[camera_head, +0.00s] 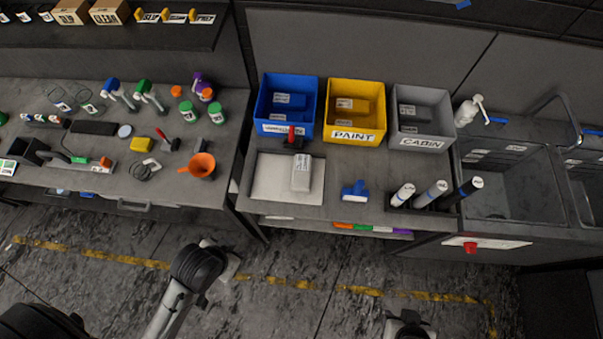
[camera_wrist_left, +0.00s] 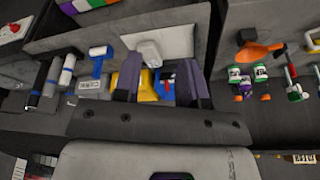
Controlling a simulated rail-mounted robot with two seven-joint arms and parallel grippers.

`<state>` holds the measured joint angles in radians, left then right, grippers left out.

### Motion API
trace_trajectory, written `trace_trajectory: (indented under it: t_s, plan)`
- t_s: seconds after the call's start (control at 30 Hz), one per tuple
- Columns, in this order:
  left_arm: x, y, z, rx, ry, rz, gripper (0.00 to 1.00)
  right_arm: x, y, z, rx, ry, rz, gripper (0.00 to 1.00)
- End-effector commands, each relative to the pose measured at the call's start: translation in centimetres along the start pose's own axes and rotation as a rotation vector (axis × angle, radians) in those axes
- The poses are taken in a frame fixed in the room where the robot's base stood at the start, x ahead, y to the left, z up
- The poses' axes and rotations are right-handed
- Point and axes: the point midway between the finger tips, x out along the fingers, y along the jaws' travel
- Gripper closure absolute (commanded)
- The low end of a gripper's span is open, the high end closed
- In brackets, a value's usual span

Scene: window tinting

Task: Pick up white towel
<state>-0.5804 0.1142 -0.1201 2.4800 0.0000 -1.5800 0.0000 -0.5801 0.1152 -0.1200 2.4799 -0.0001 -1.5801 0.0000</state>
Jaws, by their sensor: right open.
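The white towel (camera_head: 302,175) is a folded pale bundle with a label. It lies on a flat white sheet (camera_head: 268,178) on the middle workbench, in front of the blue and yellow bins. It also shows in the left wrist view (camera_wrist_left: 149,52), past and between the fingers. My left gripper (camera_wrist_left: 158,82) is open, with its two dark fingers apart and nothing between them. In the head view my left arm (camera_head: 195,265) is over the floor in front of the bench, and its fingertips are not clear. My right gripper (camera_head: 408,320) is open at the bottom edge, away from the towel.
Blue (camera_head: 288,105), yellow (camera_head: 355,110) and grey (camera_head: 421,115) bins stand behind the towel. A red-handled tool (camera_head: 292,139) is just behind it. A blue squeegee (camera_head: 354,190) and several tubes (camera_head: 430,194) lie to its right. An orange funnel (camera_head: 201,166) is on the left bench.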

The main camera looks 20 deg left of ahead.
Motion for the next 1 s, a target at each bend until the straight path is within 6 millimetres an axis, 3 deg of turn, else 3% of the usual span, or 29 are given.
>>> trace_trajectory:
  t_s: [0.07, 0.63, 0.87, 1.0]
  plan:
    - [0.0, 0.0, 0.0, 0.001, 0.0, -0.001, 0.54, 0.0, 0.0, 0.0, 0.001, 0.0, -0.001, 0.57]
    - [0.0, -0.3, 0.1, 0.01, -0.001, -0.008, 0.0, 0.0, 0.2, 0.0, -0.006, 0.0, 0.005, 0.57]
    - [0.1, 0.0, -0.1, 0.0, 0.004, -0.001, 0.0, 0.1, 0.3, 0.1, -0.009, -0.001, 0.008, 0.57]
    - [1.3, -0.5, -2.4, 0.003, 0.066, -0.012, 0.0, 1.7, 0.2, 0.6, -0.009, 0.0, 0.007, 0.57]
